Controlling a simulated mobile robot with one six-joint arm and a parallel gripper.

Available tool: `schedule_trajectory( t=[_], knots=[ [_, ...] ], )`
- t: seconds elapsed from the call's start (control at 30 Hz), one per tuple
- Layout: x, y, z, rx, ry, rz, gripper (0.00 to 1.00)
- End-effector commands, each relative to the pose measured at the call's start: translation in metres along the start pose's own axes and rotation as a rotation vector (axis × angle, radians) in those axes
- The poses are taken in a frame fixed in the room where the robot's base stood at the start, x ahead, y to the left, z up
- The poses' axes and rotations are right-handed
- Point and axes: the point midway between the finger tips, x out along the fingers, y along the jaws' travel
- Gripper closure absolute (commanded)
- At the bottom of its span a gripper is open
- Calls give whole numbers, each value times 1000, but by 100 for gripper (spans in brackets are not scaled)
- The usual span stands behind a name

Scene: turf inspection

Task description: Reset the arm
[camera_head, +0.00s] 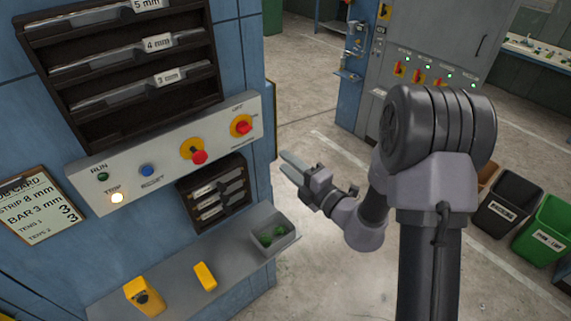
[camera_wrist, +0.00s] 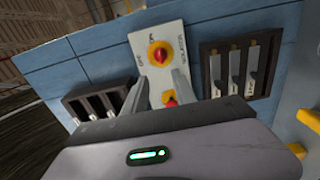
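My arm rises at the right of the head view and bends down toward the panel. My gripper (camera_head: 291,167) hangs in the air to the right of the grey control panel (camera_head: 225,130), apart from it. In the wrist view my gripper (camera_wrist: 158,88) has its two fingers spread with nothing held between them. A red knob on a yellow disc (camera_wrist: 158,54) shows beyond the fingertips, and a second red knob (camera_wrist: 169,98) shows partly between the fingers.
The panel has a blue button (camera_head: 147,170) and a lit lamp marked TRIP (camera_head: 117,198). Below, a shelf (camera_head: 228,257) holds a grey bin (camera_head: 290,240) and yellow blocks (camera_head: 205,276). Black (camera_head: 505,205) and green (camera_head: 545,235) bins stand right. Floor between is open.

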Motion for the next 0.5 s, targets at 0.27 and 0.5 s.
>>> schedule_trajectory(
  t=[0.27,0.5],
  knots=[
    [0,0,0,0,0,0,67],
    [-6,-21,-71,-345,273,26,67]
  ],
)
